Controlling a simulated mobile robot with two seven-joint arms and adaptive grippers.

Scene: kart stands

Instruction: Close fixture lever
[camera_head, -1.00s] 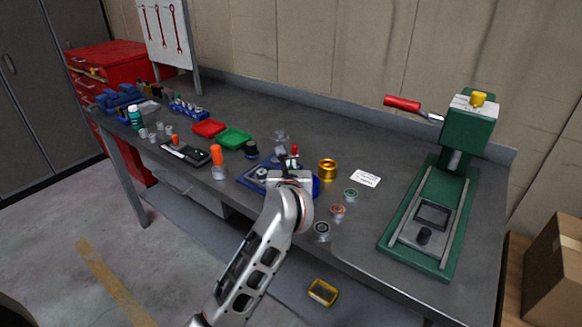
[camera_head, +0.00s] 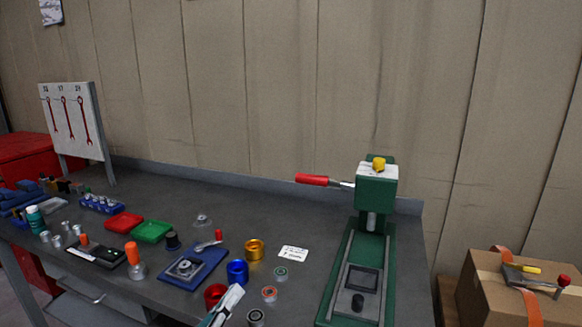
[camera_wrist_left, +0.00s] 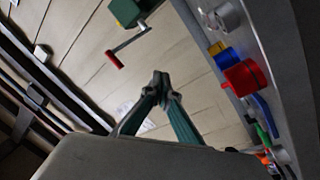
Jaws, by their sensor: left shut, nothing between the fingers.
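A blue fixture plate (camera_head: 212,256) lies on the bench, with a round metal part (camera_head: 187,267) in its middle. A small lever with a red tip (camera_head: 219,234) sits at its back edge; whether it is open or closed is too small to tell. My left gripper (camera_head: 236,292) enters at the bottom of the head view, in front of the plate and apart from it. In the left wrist view the left gripper (camera_wrist_left: 160,78) has its fingertips together with nothing between them. Part of the blue plate (camera_wrist_left: 266,112) shows there behind a red ring. My right gripper is not in view.
A green press (camera_head: 376,187) with a red handle (camera_head: 312,180) stands at the right. Red (camera_head: 124,222) and green (camera_head: 153,231) trays lie left. The back middle of the bench is clear.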

